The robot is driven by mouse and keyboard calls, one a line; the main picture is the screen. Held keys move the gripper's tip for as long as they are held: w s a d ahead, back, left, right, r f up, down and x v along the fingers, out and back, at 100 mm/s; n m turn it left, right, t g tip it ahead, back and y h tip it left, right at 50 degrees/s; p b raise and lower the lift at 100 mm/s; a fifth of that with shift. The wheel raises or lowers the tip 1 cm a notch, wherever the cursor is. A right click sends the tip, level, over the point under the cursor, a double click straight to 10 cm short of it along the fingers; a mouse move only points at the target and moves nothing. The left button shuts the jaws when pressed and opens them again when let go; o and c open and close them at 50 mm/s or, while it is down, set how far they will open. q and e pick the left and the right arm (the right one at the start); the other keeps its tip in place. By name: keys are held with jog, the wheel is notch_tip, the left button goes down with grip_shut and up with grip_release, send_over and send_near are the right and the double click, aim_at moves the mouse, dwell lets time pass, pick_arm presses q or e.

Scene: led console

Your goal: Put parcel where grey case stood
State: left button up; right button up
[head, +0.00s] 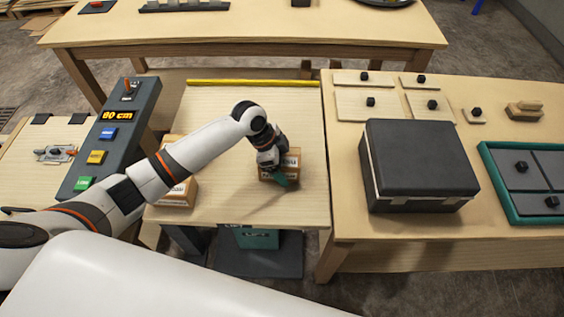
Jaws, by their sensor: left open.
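A cardboard parcel (293,162) with a printed label sits on the middle wooden table. My left gripper (279,178) is open at this parcel, over its top and front, and hides part of it. I cannot tell whether the fingers touch it. A second cardboard box (182,194) with a label stands further left on the same table, partly hidden by my left arm. A large dark grey case (415,150) with a light band stands on the right table. My right gripper is not in view.
A dark console (113,137) with an "80 cm" display and coloured buttons stands at left. A yellow bar (252,83) lines the middle table's back edge. Right of the case is a teal-rimmed tray (491,171); knobbed plates (365,104) lie behind it.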

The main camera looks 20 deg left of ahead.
pick_arm(q)
jog(key=v, duration=1.2)
jog(key=shift+a+r+b, duration=0.1)
jog(key=shift+r+b, duration=0.05)
jog(key=shift+b, duration=0.2)
